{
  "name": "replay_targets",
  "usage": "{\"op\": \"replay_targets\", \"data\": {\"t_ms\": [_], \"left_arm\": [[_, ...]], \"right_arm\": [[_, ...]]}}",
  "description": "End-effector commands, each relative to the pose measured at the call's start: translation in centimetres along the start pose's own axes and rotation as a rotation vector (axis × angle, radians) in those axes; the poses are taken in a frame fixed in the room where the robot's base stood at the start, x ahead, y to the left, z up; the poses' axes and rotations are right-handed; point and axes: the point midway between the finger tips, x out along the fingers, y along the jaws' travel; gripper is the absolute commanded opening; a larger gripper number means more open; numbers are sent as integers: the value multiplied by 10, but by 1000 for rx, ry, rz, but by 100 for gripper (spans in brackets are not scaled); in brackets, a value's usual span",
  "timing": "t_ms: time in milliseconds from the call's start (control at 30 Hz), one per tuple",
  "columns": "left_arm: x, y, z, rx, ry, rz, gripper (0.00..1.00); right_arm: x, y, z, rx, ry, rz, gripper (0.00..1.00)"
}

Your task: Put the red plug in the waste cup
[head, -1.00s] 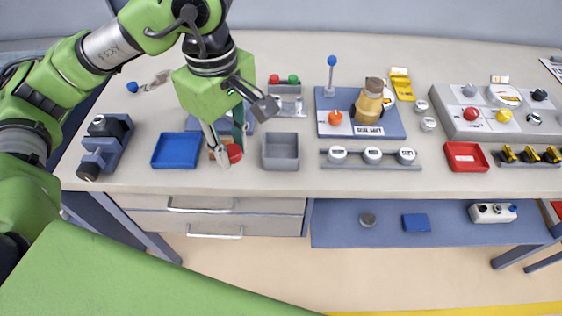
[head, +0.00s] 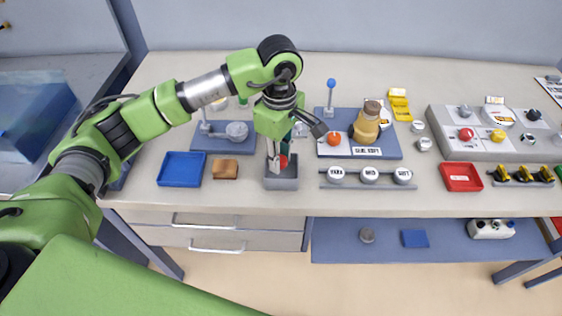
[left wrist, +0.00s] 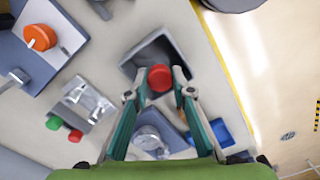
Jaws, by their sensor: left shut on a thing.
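The red plug (head: 283,161) is a small round red piece between the fingertips of my left gripper (head: 278,168). It also shows in the left wrist view (left wrist: 160,78), pinched between the two finger ends. The grey square open cup (head: 281,184) stands at the front of the bench, directly below the gripper. In the left wrist view the cup (left wrist: 138,62) shows behind the plug, with the plug over its opening near one edge. I cannot tell exactly how high the plug is relative to the rim. My right gripper is not in view.
A brown block (head: 225,169) and a blue tray (head: 180,170) lie left of the cup. Three labelled white caps on a rack (head: 368,187) are to the right. Behind stands a blue board with an orange knob (head: 334,138) and a tan bottle (head: 367,125).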

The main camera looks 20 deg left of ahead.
Motion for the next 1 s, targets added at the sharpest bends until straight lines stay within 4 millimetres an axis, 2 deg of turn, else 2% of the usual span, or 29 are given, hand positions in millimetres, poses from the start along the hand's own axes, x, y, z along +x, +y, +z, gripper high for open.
{"op": "replay_targets", "data": {"t_ms": [100,233,333,700,733,1000], "left_arm": [[8,5,1,-1,1,-3,8],[24,3,0,0,0,-7,8],[35,4,0,-1,1,-4,8],[42,4,0,0,1,0,8],[40,4,0,0,1,0,27],[40,4,0,0,1,-1,29]], "right_arm": [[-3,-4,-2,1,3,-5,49],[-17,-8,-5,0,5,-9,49],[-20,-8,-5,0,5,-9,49],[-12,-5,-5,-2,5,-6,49],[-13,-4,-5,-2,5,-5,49],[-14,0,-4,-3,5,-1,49]]}}
